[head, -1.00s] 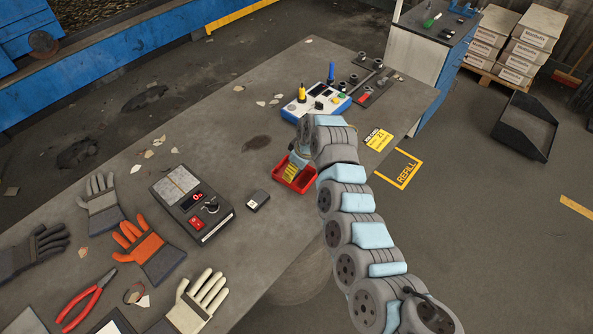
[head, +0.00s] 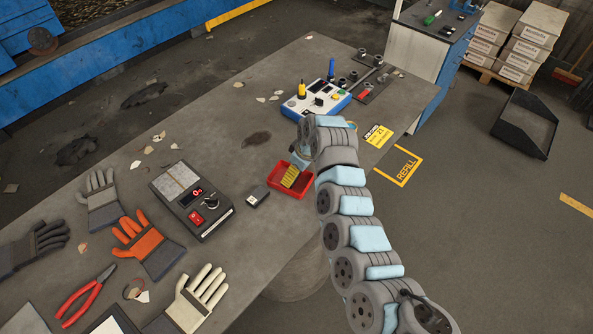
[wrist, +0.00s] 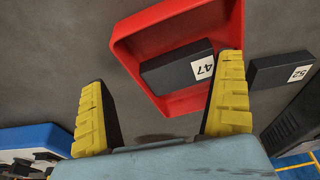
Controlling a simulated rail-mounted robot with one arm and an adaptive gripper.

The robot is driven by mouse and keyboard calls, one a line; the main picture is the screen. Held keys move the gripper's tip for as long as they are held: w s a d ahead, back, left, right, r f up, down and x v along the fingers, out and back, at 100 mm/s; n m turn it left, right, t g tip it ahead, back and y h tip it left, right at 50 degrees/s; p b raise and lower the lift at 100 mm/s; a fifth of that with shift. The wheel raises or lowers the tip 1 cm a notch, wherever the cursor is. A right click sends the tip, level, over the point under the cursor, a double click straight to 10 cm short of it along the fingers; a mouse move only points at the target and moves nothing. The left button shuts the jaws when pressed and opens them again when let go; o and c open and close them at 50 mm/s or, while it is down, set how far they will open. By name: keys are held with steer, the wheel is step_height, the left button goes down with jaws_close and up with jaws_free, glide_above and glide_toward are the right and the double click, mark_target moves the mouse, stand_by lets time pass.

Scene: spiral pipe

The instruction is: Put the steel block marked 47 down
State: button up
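The steel block marked 47 (wrist: 180,68) is a dark bar with a white label. It lies inside the red tray (wrist: 125,45) in the wrist view. The tray also shows in the head view (head: 298,194), where my gripper covers part of it and the block cannot be made out. My gripper (wrist: 162,75) has yellow ridged fingers spread wide apart, one on either side of the block's near side. A clear gap shows between the left finger and the block; the right finger overlaps its labelled end in the picture. In the head view my gripper (head: 290,177) is over the tray.
A second block, marked 52 (wrist: 282,70), lies outside the tray. A scale (head: 190,200), gloves (head: 140,242) and pliers (head: 86,296) lie to the left. A blue-white control box (head: 316,100) stands behind. The table's edge is close on the right.

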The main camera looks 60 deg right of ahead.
steer(key=v, duration=1.1)
steer(key=shift+r+p, duration=0.25)
steer(key=shift+p, duration=0.05)
steer(key=shift+d, duration=0.15)
steer(key=shift+r, duration=0.1)
